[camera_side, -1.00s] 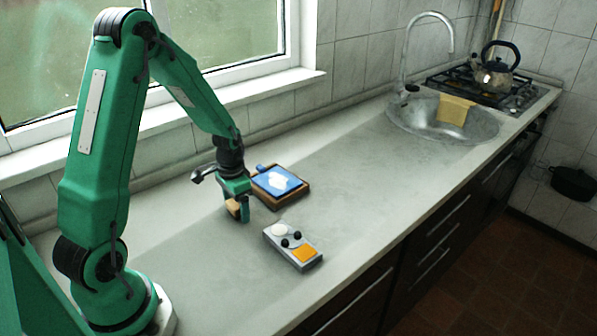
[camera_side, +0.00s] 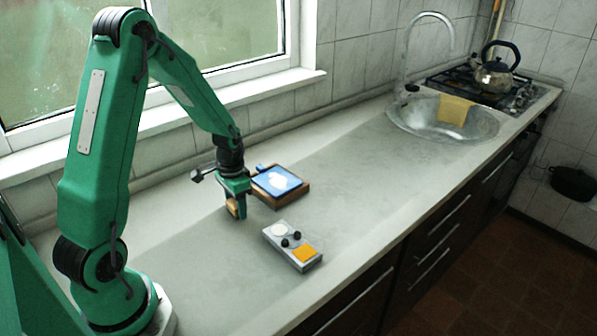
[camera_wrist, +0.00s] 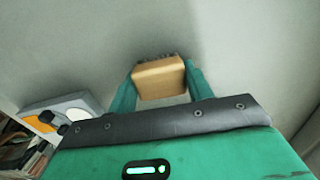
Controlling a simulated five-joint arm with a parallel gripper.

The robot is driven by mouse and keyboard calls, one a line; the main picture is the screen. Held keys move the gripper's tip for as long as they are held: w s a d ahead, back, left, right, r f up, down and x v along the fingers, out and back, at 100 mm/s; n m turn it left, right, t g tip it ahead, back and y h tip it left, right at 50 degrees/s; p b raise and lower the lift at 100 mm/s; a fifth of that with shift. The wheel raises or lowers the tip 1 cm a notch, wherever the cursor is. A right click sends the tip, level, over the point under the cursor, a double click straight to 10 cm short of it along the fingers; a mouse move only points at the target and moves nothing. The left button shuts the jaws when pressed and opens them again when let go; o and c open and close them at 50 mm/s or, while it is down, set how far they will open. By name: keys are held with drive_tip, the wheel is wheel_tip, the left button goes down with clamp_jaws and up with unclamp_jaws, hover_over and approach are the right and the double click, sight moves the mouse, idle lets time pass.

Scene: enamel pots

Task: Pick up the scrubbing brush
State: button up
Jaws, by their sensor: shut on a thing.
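The scrubbing brush is a small tan wooden block (camera_wrist: 158,80) with dark bristles showing along its far edge in the wrist view. My gripper (camera_wrist: 160,88) is shut on it, with one green finger on each side. In the side view my gripper (camera_side: 239,208) points down at the left part of the counter, and the brush (camera_side: 232,208) shows as a tan patch partly hidden by a finger. I cannot tell how far the brush is above the counter.
A wooden board with a blue top and a white patch (camera_side: 276,181) lies just behind my gripper. A grey box with dark knobs and an orange square (camera_side: 293,246) lies to the front right. The counter between these and the sink (camera_side: 470,135) is clear.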

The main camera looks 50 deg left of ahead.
drive_tip(key=shift+r, duration=0.5)
wheel_tip(320, 180, up, 3)
drive_tip(key=shift+r, duration=0.1)
drive_tip(key=s+d+r, duration=0.1)
drive_tip(key=d+r, duration=0.5)
drive_tip(key=d, duration=0.5)
drive_tip(key=shift+s+d+r, duration=0.15)
drive_tip(key=shift+d+r, duration=0.15)
drive_tip(key=o, duration=0.4)
drive_tip(key=c, duration=0.3)
drive_tip(key=shift+w+d+f, duration=0.25)
drive_tip(key=shift+w+d, duration=0.2)
drive_tip(key=shift+w, duration=0.35)
drive_tip(key=shift+w+d+f, duration=0.3)
drive_tip(key=shift+w+d, duration=0.15)
drive_tip(key=shift+w, duration=0.3)
drive_tip(key=shift+w+d+f, duration=0.25)
drive_tip(key=shift+w+d, duration=0.2)
drive_tip(key=shift+w, duration=0.35)
